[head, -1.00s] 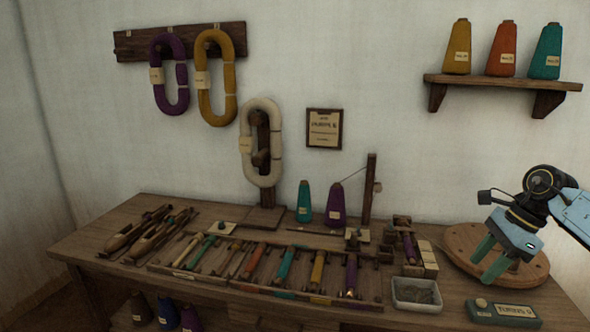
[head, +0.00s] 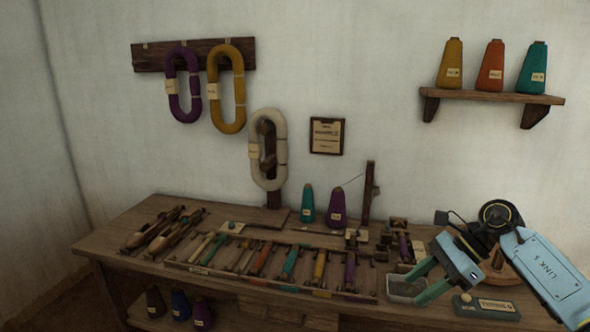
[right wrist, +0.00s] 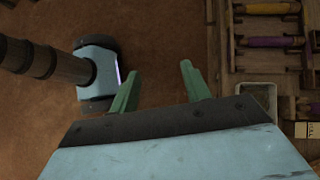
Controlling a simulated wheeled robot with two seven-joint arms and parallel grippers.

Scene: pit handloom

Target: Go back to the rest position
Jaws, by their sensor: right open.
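My right gripper (head: 428,280) is at the right of the head view, in front of the table's right end. Its two green fingers are apart with nothing between them. In the head view it overlaps the small grey tray (head: 398,291). In the right wrist view the open fingers (right wrist: 157,88) point over the brown floor, and the bench edge lies to their right. My left gripper is not in view.
The wooden table (head: 130,222) carries a rack of coloured bobbins (head: 290,264), shuttles (head: 150,230) and two yarn cones (head: 337,208). A labelled block (head: 487,305) lies near the right front edge.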

